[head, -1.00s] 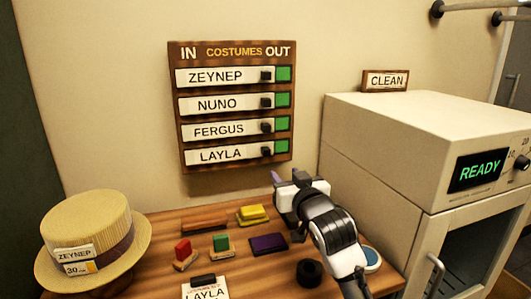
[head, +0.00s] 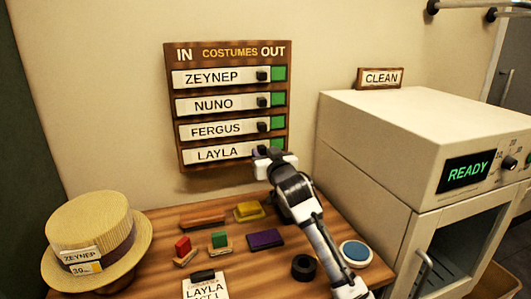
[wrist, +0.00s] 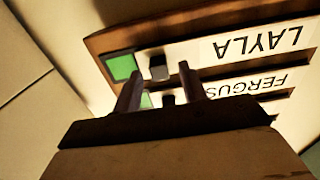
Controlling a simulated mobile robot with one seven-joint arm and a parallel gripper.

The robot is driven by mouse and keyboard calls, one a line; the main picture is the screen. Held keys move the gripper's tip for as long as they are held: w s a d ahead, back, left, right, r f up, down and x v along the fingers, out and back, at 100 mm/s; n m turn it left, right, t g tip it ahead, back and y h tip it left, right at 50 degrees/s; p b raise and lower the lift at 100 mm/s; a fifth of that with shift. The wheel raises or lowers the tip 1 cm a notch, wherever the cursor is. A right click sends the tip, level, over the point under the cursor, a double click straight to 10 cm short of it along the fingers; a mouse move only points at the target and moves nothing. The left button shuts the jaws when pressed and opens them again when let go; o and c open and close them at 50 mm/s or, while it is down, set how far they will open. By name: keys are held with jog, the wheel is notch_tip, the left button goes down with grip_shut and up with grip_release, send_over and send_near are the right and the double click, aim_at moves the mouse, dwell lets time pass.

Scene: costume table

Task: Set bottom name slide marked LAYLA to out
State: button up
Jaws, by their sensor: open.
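The brown costume board (head: 174,163) hangs on the wall, with IN at left and OUT at right. Its bottom slide, LAYLA (head: 215,154), sits toward the IN side. In the wrist view the LAYLA slide (wrist: 258,42) appears upside down, with its black knob (wrist: 158,68) beside a green square (wrist: 122,66). My gripper (head: 264,152) is open at the right end of that slide and hides the knob in the head view. In the wrist view, my gripper (wrist: 160,86) has its fingers on either side of the knob's line. I cannot tell whether they touch it.
Above LAYLA are the slides ZEYNEP (head: 213,78), NUNO (head: 215,104) and FERGUS (head: 213,130), all with green at right. A beige cabinet (head: 390,130) stands to the right. A straw hat (head: 92,225) and several small items lie on the wooden table.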

grip_shut()
jog(key=d, duration=0.1)
jog(key=w+d, duration=0.1)
jog(key=d, duration=0.3)
jog(key=shift+w+d+f+b, duration=0.1)
jog(key=shift+w+d+b, duration=0.05)
jog(key=shift+w+b, duration=0.25)
jog(key=shift+d, duration=0.2)
grip_release()
jog(key=shift+d, duration=0.1)
jog(key=shift+s, duration=0.1)
